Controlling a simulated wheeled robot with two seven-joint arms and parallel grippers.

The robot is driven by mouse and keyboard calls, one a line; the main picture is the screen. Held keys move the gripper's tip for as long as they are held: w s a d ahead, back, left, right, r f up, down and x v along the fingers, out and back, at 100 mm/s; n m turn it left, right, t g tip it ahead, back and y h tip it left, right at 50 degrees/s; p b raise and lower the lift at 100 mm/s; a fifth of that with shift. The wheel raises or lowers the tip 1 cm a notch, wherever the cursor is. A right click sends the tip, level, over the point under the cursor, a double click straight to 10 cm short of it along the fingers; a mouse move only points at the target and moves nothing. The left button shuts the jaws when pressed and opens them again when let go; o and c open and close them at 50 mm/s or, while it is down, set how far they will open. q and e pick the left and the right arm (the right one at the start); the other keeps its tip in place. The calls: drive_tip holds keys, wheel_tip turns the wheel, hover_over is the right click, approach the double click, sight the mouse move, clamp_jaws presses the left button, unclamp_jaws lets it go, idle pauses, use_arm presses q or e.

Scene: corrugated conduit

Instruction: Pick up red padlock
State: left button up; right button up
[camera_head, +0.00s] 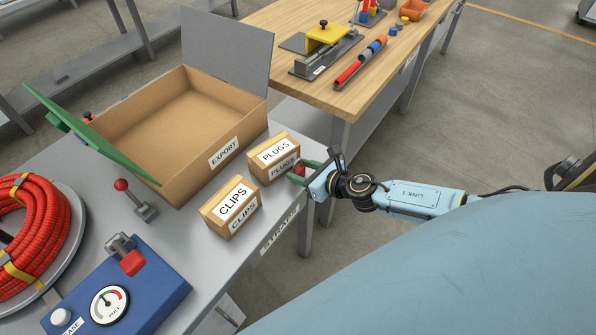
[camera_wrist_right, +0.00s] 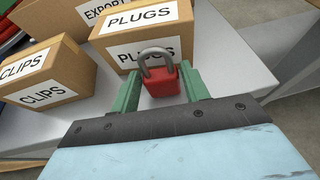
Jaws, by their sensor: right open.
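The red padlock (camera_wrist_right: 162,84) with a grey shackle stands on the grey table in front of the PLUGS box in the right wrist view. In the head view only a bit of the padlock (camera_head: 299,169) shows beside the gripper. My right gripper (camera_wrist_right: 162,92) is open, with one green finger on each side of the padlock body. I cannot tell whether the fingers touch it. In the head view my right gripper (camera_head: 306,168) reaches the table's right edge from the right. My left gripper is not in view.
The PLUGS box (camera_head: 274,157) is close behind the padlock, the CLIPS box (camera_head: 231,207) to its left. An open EXPORT carton (camera_head: 184,163) stands behind them. A red lever (camera_head: 135,198), blue gauge unit (camera_head: 120,300) and red conduit coil (camera_head: 38,235) occupy the left of the table.

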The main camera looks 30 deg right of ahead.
drive_tip(key=shift+x, duration=0.95)
drive_tip(key=c, duration=0.8)
